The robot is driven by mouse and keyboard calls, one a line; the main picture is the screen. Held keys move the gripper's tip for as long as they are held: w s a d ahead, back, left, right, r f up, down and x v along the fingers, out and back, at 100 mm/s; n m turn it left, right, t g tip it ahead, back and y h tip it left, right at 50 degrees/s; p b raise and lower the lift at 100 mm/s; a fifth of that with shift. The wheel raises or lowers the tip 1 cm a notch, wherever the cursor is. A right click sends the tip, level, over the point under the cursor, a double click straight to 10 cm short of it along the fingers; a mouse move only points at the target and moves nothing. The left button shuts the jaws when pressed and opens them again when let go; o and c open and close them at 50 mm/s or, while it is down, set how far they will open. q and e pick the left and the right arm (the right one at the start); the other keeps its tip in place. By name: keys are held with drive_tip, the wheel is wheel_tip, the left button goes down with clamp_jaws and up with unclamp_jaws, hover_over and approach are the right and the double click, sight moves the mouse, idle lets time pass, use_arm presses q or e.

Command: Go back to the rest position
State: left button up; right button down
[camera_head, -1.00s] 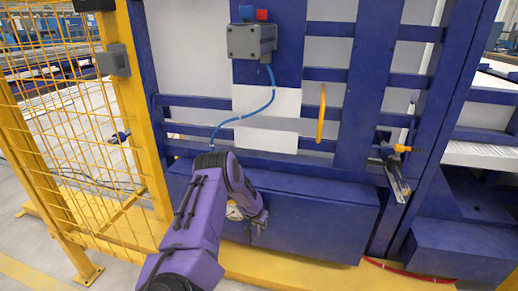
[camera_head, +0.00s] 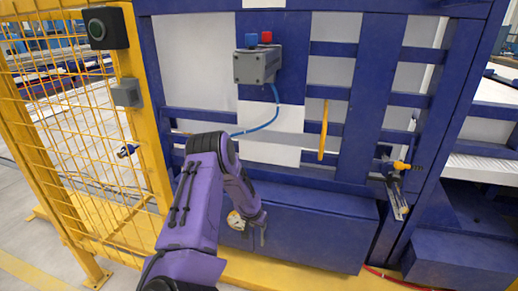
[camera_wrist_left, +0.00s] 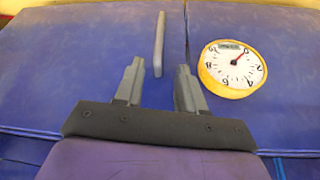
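My left arm (camera_head: 190,215) is purple and reaches up from the bottom, then bends down in front of the blue box. Its gripper is mostly hidden by the forearm in the head view. In the left wrist view my left gripper (camera_wrist_left: 160,88) has its two grey fingers apart with nothing between them. Beyond the fingers are a grey bar (camera_wrist_left: 159,45) and a round yellow-rimmed gauge (camera_wrist_left: 233,68) with a white face, against a blue surface. A yellow-and-white round part, likely the gauge, also shows in the head view (camera_head: 236,220). No right gripper and no pipes show.
A blue frame holds a grey box (camera_head: 258,65) with blue and red buttons, a blue cable (camera_head: 262,126) and a yellow handle (camera_head: 323,130). The blue box (camera_head: 320,225) stands below. Yellow mesh fencing (camera_head: 70,130) is at left. A clamp (camera_head: 396,180) is at right.

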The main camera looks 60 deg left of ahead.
use_arm(q)
drive_tip(key=shift+a, duration=0.1)
idle(0.4)
drive_tip(key=w+d+n+t+y, duration=0.2)
drive_tip(key=d+n, duration=0.3)
drive_tip(key=d, duration=1)
drive_tip(key=s+d+f+m+g+h, duration=0.1)
drive_tip(key=s+d+f+m, duration=0.15)
drive_tip(key=s+d, duration=0.75)
drive_tip(key=s+d+f+m+g, duration=0.2)
drive_tip(key=s+d+m, duration=0.1)
drive_tip(key=s+d, duration=0.7)
wheel_tip(320, 180, up, 17)
drive_tip(key=s+a+p, duration=0.1)
drive_tip(key=p, duration=1.6)
drive_tip(key=shift+n, duration=0.35)
drive_tip(key=shift+s, duration=0.1)
